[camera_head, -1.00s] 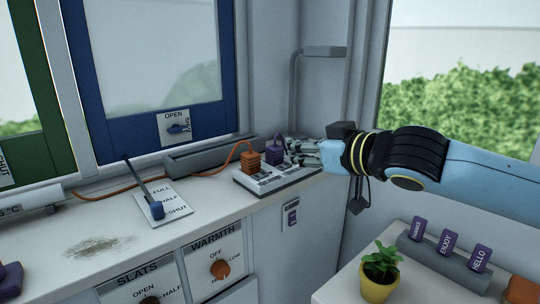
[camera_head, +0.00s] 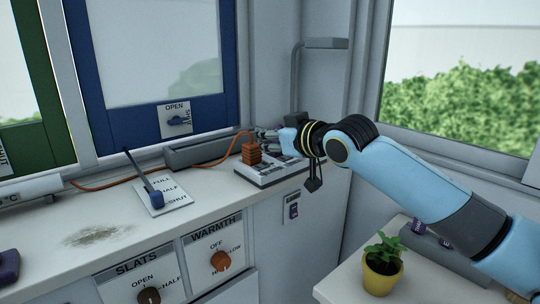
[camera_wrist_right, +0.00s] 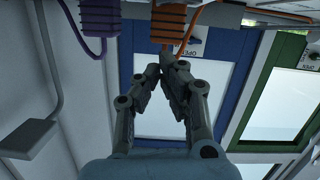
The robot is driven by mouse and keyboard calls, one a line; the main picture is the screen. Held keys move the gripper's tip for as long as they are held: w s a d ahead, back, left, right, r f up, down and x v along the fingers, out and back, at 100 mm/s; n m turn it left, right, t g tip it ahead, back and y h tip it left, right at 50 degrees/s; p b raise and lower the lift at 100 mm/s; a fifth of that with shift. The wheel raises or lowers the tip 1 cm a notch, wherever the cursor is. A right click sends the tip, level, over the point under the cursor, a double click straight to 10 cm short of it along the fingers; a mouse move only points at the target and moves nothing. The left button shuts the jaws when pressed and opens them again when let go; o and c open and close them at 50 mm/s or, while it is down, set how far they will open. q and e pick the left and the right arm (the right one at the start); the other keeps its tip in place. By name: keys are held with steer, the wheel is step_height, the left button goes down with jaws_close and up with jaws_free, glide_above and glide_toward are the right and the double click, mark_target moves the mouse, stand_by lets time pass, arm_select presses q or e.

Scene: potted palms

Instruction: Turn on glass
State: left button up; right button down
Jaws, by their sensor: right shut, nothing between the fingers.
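My right gripper (camera_head: 268,135) is shut and empty, reaching in over the power strip (camera_head: 270,178) from the right. Its fingertips are close to the orange plug (camera_head: 251,154); I cannot tell if they touch. In the right wrist view the closed fingertips (camera_wrist_right: 167,62) point at the orange plug (camera_wrist_right: 168,22) and its cable, with the purple plug (camera_wrist_right: 99,18) to the left. The purple plug is hidden behind the gripper in the head view. The blue-framed window (camera_head: 160,120) has a panel marked OPEN with a dark knob (camera_head: 178,121). My left gripper is out of view.
A grey post (camera_head: 297,85) rises behind the strip. A potted plant (camera_head: 383,275) stands at the lower right.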

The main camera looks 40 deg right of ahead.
mark_target(261, 166)
steer(key=f, duration=0.3)
steer(key=shift+s+d+f, duration=0.1)
steer(key=shift+s+d, duration=0.1)
steer(key=shift+d, duration=0.05)
steer(key=shift+f, duration=0.15)
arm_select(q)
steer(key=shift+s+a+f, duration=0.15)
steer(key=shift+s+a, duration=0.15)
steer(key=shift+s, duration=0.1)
